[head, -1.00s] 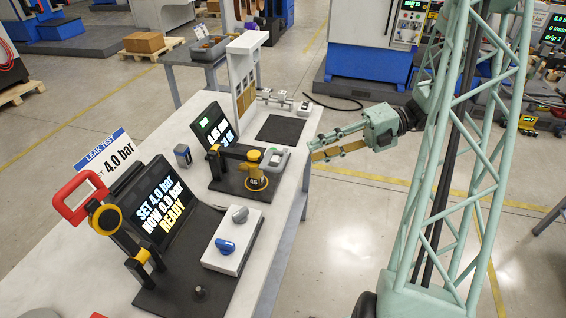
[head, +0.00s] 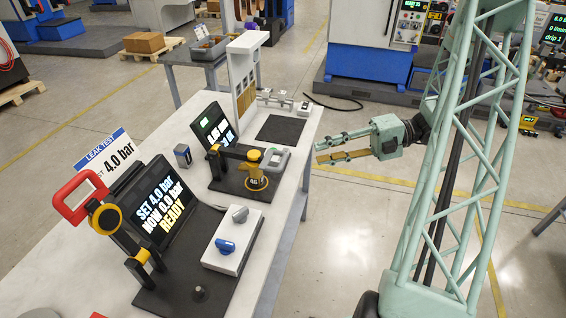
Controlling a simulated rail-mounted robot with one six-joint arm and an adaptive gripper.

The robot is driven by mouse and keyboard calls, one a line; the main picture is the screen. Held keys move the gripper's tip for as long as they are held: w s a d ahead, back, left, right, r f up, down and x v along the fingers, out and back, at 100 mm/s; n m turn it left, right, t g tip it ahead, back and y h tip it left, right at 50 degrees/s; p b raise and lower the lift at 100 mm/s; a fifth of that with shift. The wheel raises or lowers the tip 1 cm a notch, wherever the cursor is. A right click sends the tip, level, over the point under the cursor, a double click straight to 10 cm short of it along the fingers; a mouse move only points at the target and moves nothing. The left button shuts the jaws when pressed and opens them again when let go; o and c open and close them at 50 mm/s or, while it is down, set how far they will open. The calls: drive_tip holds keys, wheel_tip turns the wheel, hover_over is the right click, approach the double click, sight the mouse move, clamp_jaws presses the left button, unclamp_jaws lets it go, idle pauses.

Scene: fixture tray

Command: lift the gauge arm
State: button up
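A black and yellow arm (head: 234,152) on a dark base stands in the middle of the bench in the head view. I take it to be the gauge arm. It lies about level, and a yellow knob (head: 254,155) is at its right end, above a brass-coloured part (head: 254,178). My gripper (head: 318,152) is to the right of it, beyond the bench's right edge. The two fingers point left with a gap between them, open and empty. It is clear of the arm and the knob.
A leak-test stand with a raised red handle (head: 69,207) and a control box (head: 232,240) is at the near end of the white bench (head: 275,230). A small screen (head: 214,125) stands behind the arm. A white rack (head: 243,75) is at the far end.

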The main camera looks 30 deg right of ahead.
sight(283, 160)
drive_tip(key=shift+b+x, duration=1.05)
drive_tip(key=shift+x, duration=5.6)
clamp_jaws()
